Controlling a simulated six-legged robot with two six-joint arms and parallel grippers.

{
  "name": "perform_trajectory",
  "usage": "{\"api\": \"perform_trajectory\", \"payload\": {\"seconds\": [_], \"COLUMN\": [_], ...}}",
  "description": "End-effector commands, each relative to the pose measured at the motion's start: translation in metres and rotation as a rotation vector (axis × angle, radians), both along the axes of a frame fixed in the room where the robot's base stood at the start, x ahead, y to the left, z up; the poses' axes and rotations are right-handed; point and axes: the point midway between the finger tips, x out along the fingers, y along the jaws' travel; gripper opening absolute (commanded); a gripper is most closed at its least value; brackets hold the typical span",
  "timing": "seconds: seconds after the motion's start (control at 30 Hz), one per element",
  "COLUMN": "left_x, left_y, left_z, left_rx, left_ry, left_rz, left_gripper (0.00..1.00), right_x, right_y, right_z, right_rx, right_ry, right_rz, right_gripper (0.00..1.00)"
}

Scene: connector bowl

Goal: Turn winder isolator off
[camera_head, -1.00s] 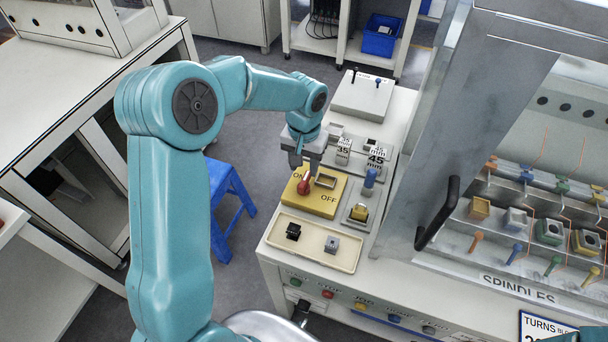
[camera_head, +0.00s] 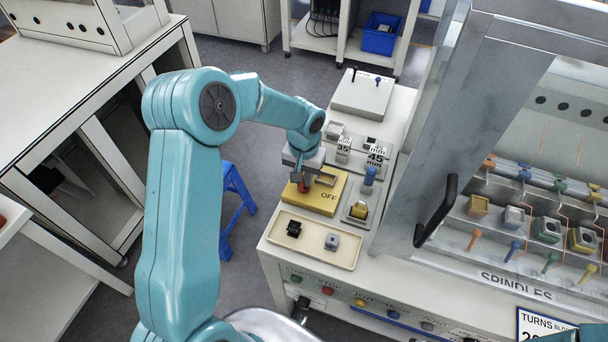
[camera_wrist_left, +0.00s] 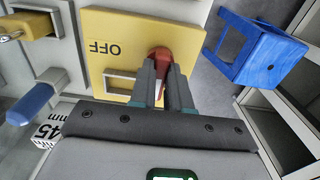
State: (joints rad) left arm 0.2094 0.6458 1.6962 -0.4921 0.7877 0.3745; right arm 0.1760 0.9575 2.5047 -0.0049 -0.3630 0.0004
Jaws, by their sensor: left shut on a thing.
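The winder isolator is a yellow plate (camera_head: 318,202) marked OFF on its right side, with a red handle (camera_head: 304,187). My left gripper (camera_head: 302,182) points down at the plate's left part and is shut on the red handle. In the left wrist view, the two dark fingers (camera_wrist_left: 166,82) close on the red handle (camera_wrist_left: 161,53) near one edge of the yellow plate (camera_wrist_left: 112,22). The OFF lettering appears upside down there. A raised rectangular frame stands on the plate beside the fingers. The ON marking is hidden. My right gripper is not in view.
A cream tray (camera_head: 270,241) with a black and a grey block lies in front of the plate. A yellow padlock-like part (camera_head: 359,210) and a blue knob (camera_head: 369,176) stand to the right. A blue stool (camera_head: 235,205) stands left of the bench.

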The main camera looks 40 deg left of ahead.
Motion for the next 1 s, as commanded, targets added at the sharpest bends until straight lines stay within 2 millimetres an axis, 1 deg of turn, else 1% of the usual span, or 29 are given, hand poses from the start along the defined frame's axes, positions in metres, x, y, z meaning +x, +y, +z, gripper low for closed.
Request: {"api": "perform_trajectory", "payload": {"seconds": [0.17,0.37,0.57,1.0], "left_x": [0.0,0.001,0.001,0.001], "left_y": [0.0,0.0,0.0,0.0], "left_z": [0.0,-0.001,-0.001,0.001], "left_rx": [-0.001,0.0,0.0,0.002], "left_ry": [-0.002,-0.002,-0.003,-0.004], "left_rz": [-0.022,-0.112,-0.273,-0.691], "left_gripper": [0.0,0.0,0.0,0.0], "right_x": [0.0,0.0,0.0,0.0], "right_y": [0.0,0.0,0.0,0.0], "right_z": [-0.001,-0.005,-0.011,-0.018], "right_rx": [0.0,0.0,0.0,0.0], "right_ry": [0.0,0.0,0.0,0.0], "right_rz": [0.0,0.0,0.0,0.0], "right_gripper": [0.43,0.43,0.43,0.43]}}
